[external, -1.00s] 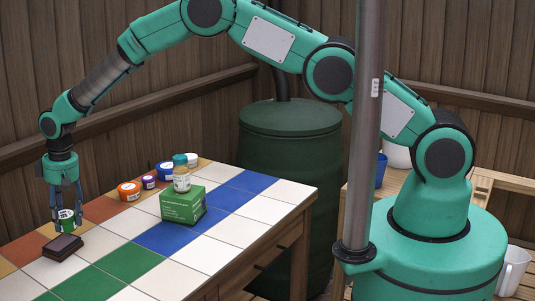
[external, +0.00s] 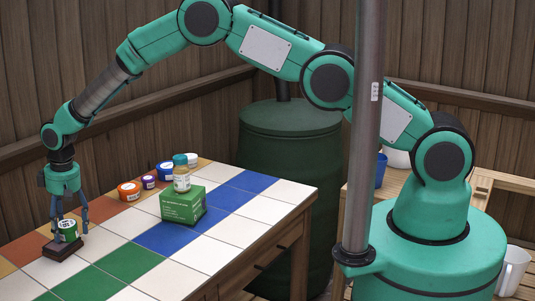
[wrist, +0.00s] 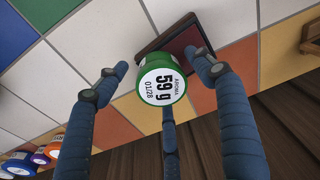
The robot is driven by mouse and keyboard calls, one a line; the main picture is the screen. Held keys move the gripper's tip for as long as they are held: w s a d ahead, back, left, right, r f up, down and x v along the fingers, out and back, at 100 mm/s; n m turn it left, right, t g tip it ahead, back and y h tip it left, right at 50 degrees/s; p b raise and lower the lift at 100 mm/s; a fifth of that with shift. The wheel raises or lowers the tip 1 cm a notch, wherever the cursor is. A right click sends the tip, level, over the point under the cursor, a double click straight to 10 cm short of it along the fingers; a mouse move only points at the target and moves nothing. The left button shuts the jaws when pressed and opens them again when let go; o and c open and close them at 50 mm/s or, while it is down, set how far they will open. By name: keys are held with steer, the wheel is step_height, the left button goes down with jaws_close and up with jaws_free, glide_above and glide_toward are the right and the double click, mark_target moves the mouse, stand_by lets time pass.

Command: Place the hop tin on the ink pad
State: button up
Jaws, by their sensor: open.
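The hop tin (external: 68,231) is a small green tin with a white label. It appears to stand upright on the dark ink pad (external: 63,249), on the tiled table at the left. In the wrist view its lid (wrist: 161,84) reads "59 g" and overlaps the front edge of the reddish pad (wrist: 184,38); the contact beneath it is hidden. My gripper (external: 69,222) is open, with its blue fingers spread around the tin and apart from it. The fingers also surround it in the wrist view (wrist: 157,76).
Orange (external: 129,191), purple (external: 149,182) and blue (external: 165,171) tins and a white-lidded one line the back edge. The tiles in front of the pad are clear.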

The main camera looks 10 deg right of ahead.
mark_target(71, 224)
steer(key=shift+r, duration=0.1)
step_height(71, 224, up, 12)
steer(key=d+p, duration=0.1)
steer(key=p, duration=0.1)
steer(key=shift+s, duration=0.25)
stand_by(0.3)
stand_by(0.5)
steer(key=shift+d, duration=0.1)
stand_by(0.4)
